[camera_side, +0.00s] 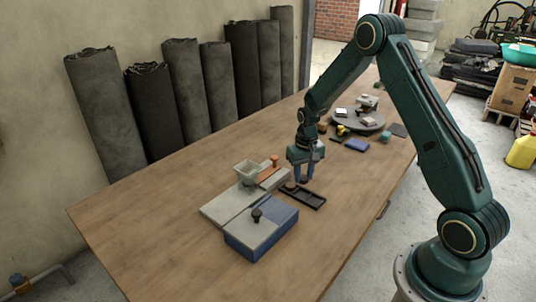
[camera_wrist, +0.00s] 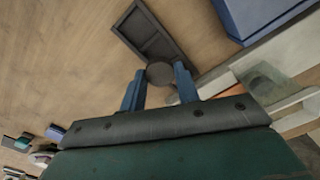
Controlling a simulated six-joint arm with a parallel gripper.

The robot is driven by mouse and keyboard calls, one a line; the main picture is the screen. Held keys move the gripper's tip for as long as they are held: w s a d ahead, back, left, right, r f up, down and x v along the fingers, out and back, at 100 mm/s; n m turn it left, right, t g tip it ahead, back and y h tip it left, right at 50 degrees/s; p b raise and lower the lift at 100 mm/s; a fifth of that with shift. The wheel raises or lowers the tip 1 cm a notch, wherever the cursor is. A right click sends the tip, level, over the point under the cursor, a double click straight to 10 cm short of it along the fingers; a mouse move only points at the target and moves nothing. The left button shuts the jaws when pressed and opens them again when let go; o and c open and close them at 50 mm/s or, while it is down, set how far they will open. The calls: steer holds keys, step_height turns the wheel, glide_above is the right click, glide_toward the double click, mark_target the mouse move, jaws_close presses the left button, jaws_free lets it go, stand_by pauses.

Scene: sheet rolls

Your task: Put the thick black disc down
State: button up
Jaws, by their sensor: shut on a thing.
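The thick black disc (camera_wrist: 160,73) is between the two blue fingers of my gripper (camera_wrist: 159,82) in the wrist view. My gripper is shut on it. The disc overlaps the near end of a dark rectangular tray (camera_wrist: 141,28) in that view. In the side view my gripper (camera_side: 303,173) points down just above the tray (camera_side: 314,199). The disc is small there and hard to make out near the fingertips. I cannot tell whether it touches the tray.
A blue box with a grey top (camera_side: 262,233) and a grey board (camera_side: 228,205) with a translucent bin (camera_side: 247,172) stand left of my gripper. A round grey stand (camera_side: 359,121) holds small items behind. Bare wooden table (camera_side: 150,240) lies at the front left.

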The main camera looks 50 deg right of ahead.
mark_target(303, 177)
steer(key=shift+f, duration=2.1)
steer(key=shift+f, duration=0.6)
steer(key=o, duration=0.9)
steer(key=shift+o, duration=0.5)
steer(key=shift+s+d, duration=0.1)
steer(key=shift+r, duration=0.1)
step_height(303, 177, up, 12)
steer(key=shift+f, duration=0.1)
steer(key=shift+r, duration=0.65)
